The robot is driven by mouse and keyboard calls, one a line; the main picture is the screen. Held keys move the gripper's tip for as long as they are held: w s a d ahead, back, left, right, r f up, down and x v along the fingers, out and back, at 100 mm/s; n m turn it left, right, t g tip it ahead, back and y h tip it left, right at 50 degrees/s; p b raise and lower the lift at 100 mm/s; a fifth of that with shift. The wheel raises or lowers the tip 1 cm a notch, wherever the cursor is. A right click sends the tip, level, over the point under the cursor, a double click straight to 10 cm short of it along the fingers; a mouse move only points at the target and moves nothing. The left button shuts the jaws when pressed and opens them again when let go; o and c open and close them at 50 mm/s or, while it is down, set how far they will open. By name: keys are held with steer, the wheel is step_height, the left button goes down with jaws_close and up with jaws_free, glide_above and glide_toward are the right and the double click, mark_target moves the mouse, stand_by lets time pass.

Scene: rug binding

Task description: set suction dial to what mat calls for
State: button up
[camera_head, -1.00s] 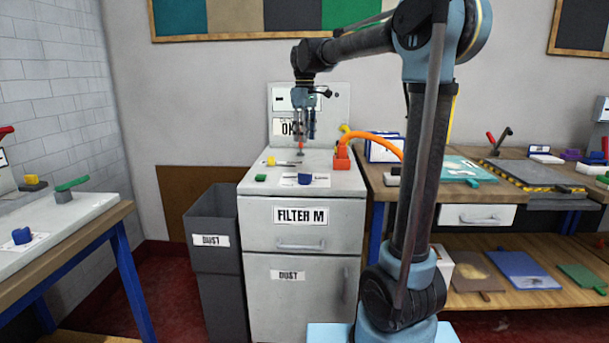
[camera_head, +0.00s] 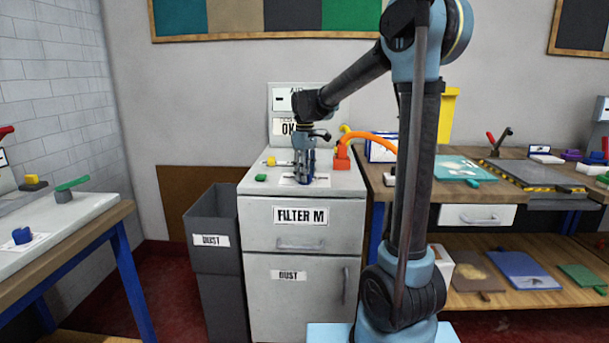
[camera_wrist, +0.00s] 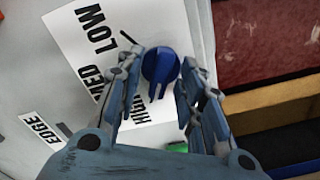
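The blue dial (camera_wrist: 160,66) is a round knob with a ridge, on a white label (camera_wrist: 92,42) reading LOW, MED and HIGH in the wrist view. Its ridge points down toward the HIGH end; the exact setting is hard to tell. My gripper (camera_wrist: 161,62) is open, with one finger on each side of the dial; I cannot tell whether they touch it. In the head view my gripper (camera_head: 304,180) is low over the FILTER M cabinet (camera_head: 258,225) and hides the dial. A teal mat (camera_head: 455,166) lies on the right bench; no setting is readable on it.
A green knob (camera_head: 261,177) and a yellow knob (camera_head: 271,161) sit left of my gripper. An orange hose (camera_head: 372,138) rises from a red block (camera_head: 342,160) at right. A grey dust bin (camera_head: 208,215) stands left of the cabinet.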

steer(key=shift+f, duration=0.1)
steer(key=shift+c, duration=0.6)
jaws_close()
steer(key=m, duration=0.5)
steer(key=shift+m, duration=0.4)
steer(key=m, duration=0.5)
steer(key=shift+w+m, duration=0.1)
steer(key=shift+m, duration=0.3)
steer(key=shift+o, duration=0.6)
jaws_free()
